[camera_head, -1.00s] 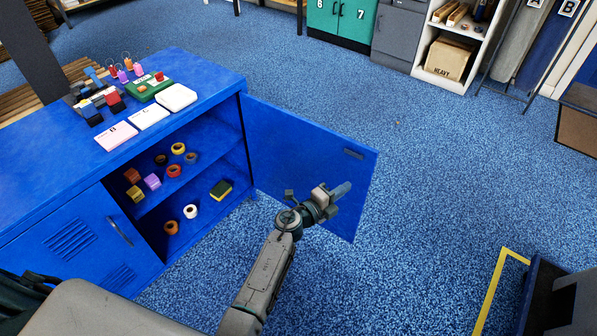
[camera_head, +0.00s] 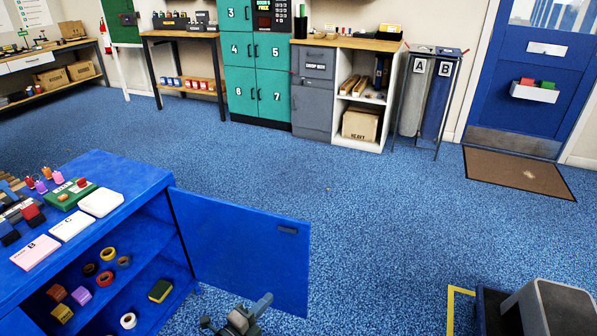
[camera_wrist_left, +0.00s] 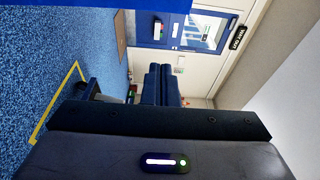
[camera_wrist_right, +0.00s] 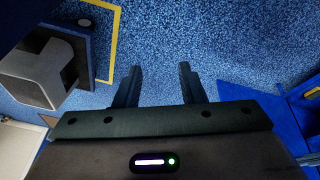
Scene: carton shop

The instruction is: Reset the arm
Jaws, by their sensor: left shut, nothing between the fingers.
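My left gripper (camera_head: 264,300) shows at the bottom of the head view, in front of the lower edge of the blue cabinet's open door (camera_head: 245,250). In the left wrist view its two fingers (camera_wrist_left: 164,82) are together with nothing between them. They point towards the blue entrance door (camera_wrist_left: 206,32). My right gripper (camera_wrist_right: 160,68) shows only in its own wrist view. Its fingers are apart and empty, over blue carpet. Most of my left arm is below the head view's edge.
The blue cabinet (camera_head: 130,185) at left holds tape rolls, small blocks and a sponge (camera_head: 160,290); cards lie on top. A dark stand with a grey block (camera_head: 548,305) is at lower right beside yellow floor tape (camera_head: 452,300). The carpet (camera_head: 370,220) between is clear.

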